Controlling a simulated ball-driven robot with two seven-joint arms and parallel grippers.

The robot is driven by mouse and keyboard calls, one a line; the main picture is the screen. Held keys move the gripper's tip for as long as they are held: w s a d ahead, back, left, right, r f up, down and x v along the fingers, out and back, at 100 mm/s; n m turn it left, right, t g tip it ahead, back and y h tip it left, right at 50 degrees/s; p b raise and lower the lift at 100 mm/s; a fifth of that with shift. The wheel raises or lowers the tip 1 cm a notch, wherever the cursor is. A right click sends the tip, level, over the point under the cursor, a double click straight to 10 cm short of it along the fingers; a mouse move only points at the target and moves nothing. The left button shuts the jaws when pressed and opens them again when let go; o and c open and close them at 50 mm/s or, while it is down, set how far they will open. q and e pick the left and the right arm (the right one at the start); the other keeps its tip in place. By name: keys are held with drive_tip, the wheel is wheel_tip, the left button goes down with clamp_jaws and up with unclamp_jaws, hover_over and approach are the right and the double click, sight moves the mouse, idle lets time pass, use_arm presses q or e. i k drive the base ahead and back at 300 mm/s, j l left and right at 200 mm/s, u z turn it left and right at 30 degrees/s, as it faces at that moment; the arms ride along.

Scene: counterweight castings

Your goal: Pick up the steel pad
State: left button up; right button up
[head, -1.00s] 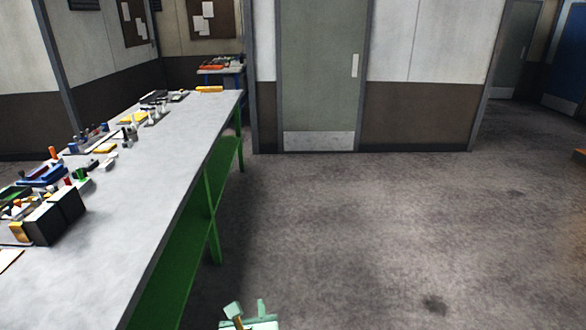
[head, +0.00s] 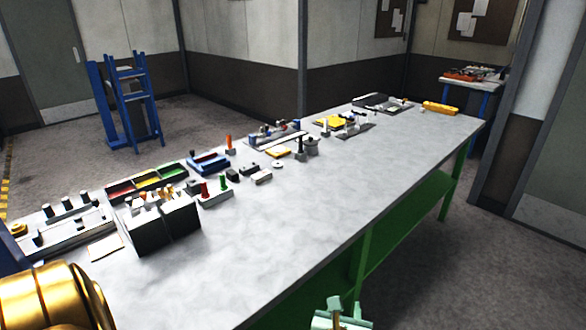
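I cannot pick out the steel pad for certain among the small parts on the long grey-topped bench (head: 300,225). A small pale block (head: 262,178), a dark block (head: 249,168) and a round pale piece with a hole (head: 277,165) lie near the middle of the bench.
Black boxes (head: 163,226), a tray of coloured bins (head: 147,181) and a fixture with dark knobs (head: 68,222) crowd the bench's left. A large brass cylinder (head: 50,300) fills the lower left corner. The bench's near right half is clear. A blue stand (head: 125,100) is behind.

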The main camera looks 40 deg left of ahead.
sight(265, 174)
drive_tip(key=i+u, duration=0.2)
drive_tip(key=i, duration=0.45)
drive_tip(key=i+l+u, duration=0.2)
drive_tip(key=i, duration=0.45)
drive_tip(key=i+j+u, duration=0.1)
drive_tip(key=i+u, duration=0.55)
drive_tip(key=u, duration=0.15)
drive_tip(key=i+u, duration=0.4)
drive_tip(key=i+l+u, duration=0.15)
drive_tip(key=u, duration=0.2)
drive_tip(key=i, duration=0.05)
